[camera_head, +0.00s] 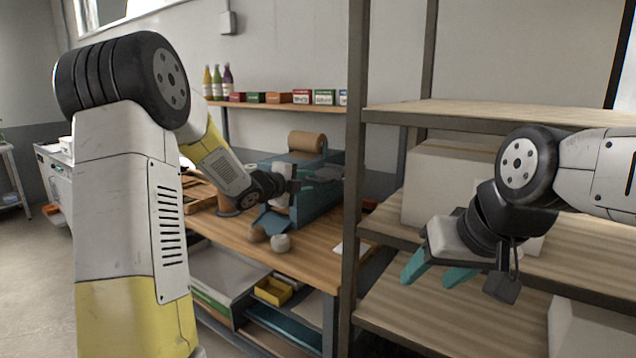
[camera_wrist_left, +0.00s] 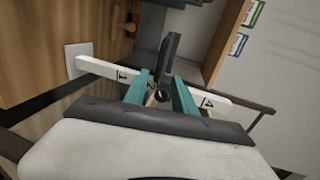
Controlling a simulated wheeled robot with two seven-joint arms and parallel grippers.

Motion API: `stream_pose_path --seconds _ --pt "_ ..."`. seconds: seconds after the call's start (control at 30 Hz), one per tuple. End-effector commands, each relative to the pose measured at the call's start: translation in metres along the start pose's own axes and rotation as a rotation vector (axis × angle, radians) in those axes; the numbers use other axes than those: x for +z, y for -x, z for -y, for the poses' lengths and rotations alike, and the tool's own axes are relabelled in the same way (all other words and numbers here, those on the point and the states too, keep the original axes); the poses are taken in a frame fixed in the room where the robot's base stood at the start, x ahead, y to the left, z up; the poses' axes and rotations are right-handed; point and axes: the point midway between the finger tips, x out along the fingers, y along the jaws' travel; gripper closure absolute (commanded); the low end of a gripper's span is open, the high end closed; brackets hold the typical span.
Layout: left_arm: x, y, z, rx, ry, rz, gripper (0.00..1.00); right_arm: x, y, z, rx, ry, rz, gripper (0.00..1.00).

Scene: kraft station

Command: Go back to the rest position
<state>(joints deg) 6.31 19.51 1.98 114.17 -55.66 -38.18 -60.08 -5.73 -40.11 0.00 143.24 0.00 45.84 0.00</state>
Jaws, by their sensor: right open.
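My left arm reaches from the left over the wooden workbench (camera_head: 300,252). My left gripper (camera_head: 305,180) is beside the teal box-shaped machine (camera_head: 322,200) on the bench. In the left wrist view, the teal fingers of my left gripper (camera_wrist_left: 160,80) stand on either side of a dark upright part with a ring (camera_wrist_left: 168,55). I cannot tell whether they touch it. White bars (camera_wrist_left: 105,70) extend to both sides. My right gripper (camera_head: 428,278) is open and empty, pointing down-left in front of the shelf rack.
The rack's dark post (camera_head: 354,180) stands between my two grippers. A cardboard box (camera_head: 432,185) is on the middle shelf. A brown roll (camera_head: 307,141) tops the machine. Bottles (camera_head: 217,82) stand on the wall shelf.

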Motion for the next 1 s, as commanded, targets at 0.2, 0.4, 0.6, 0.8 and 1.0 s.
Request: stream_pose_path --seconds 0.2,0.4,0.6,0.8,1.0 --pt "0.000 0.005 0.000 0.000 0.000 0.000 0.68 0.000 0.000 0.000 0.000 0.000 0.000 0.46" --pt "0.001 0.007 0.002 0.003 0.011 0.009 0.68 0.000 0.000 0.000 0.000 0.000 0.000 0.46" --pt "0.011 0.051 0.023 0.058 0.223 0.177 0.68 0.000 0.000 0.000 0.000 0.000 0.000 0.46" --pt "0.005 0.151 0.022 0.133 0.707 0.453 0.68 0.000 0.000 0.000 0.000 0.000 0.000 0.46" --pt "-0.049 0.256 -0.018 0.212 1.244 0.662 0.68 0.000 0.000 0.000 0.000 0.000 0.000 0.46"
